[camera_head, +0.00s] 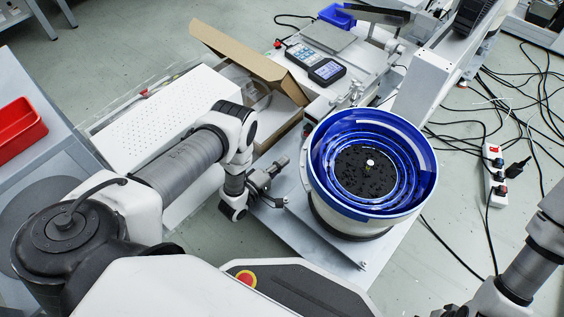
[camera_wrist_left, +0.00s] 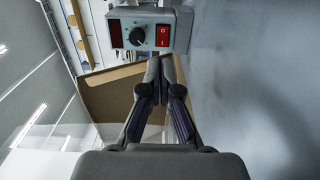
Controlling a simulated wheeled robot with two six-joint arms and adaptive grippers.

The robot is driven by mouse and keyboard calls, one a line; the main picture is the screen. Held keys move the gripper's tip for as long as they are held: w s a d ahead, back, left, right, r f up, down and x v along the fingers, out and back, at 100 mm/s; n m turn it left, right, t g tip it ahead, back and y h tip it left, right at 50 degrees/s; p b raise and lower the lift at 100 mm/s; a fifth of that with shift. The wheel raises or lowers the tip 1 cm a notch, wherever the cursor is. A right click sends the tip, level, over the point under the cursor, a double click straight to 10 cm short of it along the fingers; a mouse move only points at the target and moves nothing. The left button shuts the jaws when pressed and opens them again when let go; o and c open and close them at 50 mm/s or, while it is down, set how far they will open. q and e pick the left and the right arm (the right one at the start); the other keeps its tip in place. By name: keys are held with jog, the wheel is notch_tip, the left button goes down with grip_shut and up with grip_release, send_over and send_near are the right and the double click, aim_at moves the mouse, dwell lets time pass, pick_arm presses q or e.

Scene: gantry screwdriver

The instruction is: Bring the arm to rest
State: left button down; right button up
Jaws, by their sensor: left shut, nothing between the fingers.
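My left arm comes in from the left in the head view and bends down at the wrist. My left gripper (camera_head: 281,163) is at the near left side of the blue vibratory bowl feeder (camera_head: 428,158), a little apart from its rim. In the left wrist view my left gripper (camera_wrist_left: 164,62) has its two fingers together with nothing between them. Part of my right arm shows at the lower right of the head view; its gripper is not in view.
An open cardboard box (camera_head: 232,50) lies behind my left gripper. A control box with a knob and red switch (camera_wrist_left: 163,35) is ahead in the wrist view. A perforated white panel (camera_head: 160,118), red bin (camera_head: 20,128) and power strip (camera_head: 494,175) stand around.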

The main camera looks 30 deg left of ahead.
dwell(0.4)
